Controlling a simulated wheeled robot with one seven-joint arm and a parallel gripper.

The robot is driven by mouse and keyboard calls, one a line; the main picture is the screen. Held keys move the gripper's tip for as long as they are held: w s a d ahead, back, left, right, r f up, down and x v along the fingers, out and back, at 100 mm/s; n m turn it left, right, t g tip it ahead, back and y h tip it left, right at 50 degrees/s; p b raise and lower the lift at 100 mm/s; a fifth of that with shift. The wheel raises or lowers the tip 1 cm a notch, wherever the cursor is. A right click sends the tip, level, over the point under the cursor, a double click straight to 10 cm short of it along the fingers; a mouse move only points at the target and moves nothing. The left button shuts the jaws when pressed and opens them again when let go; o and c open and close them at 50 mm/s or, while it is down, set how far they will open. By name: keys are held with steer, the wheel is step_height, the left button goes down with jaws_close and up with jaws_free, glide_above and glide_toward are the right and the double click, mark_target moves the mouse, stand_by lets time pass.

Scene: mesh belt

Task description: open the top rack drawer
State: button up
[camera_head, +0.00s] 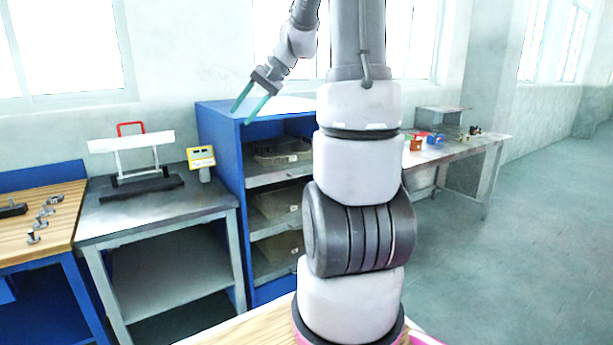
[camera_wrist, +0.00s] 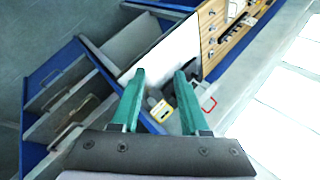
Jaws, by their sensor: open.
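The blue rack (camera_head: 222,140) stands behind my arm in the head view, with several grey levels facing the room. The top drawer (camera_head: 280,152) looks like a grey bin with a pale label; it appears to be in the rack, and my arm hides the rack's right part. My gripper (camera_head: 241,115) has two green fingers, spread apart and empty, near the rack's upper left corner in the picture. In the tilted wrist view, my gripper (camera_wrist: 160,74) shows nothing between its fingers. Several bar handles (camera_wrist: 72,132) show at the left there; I cannot tell which is the top drawer's.
A grey table (camera_head: 150,212) stands left of the rack, bearing a white stand (camera_head: 130,143) with a red handle and a yellow device (camera_head: 201,158). A wooden bench (camera_head: 45,225) is at the far left. Open floor (camera_head: 500,260) lies to the right.

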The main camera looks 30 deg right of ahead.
steer(key=w+d+f+m+t+y, duration=0.2)
steer(key=w+d+f, duration=0.5)
steer(key=w+d, duration=0.25)
steer(key=m+t+h, duration=0.2)
steer(key=m+t, duration=0.4)
steer(key=t, duration=0.2)
glide_toward(308, 174)
steer(key=x, duration=1)
steer(key=shift+w+a+f, duration=0.1)
steer(key=shift+w+a, duration=0.05)
steer(key=shift+w, duration=0.2)
jaws_close()
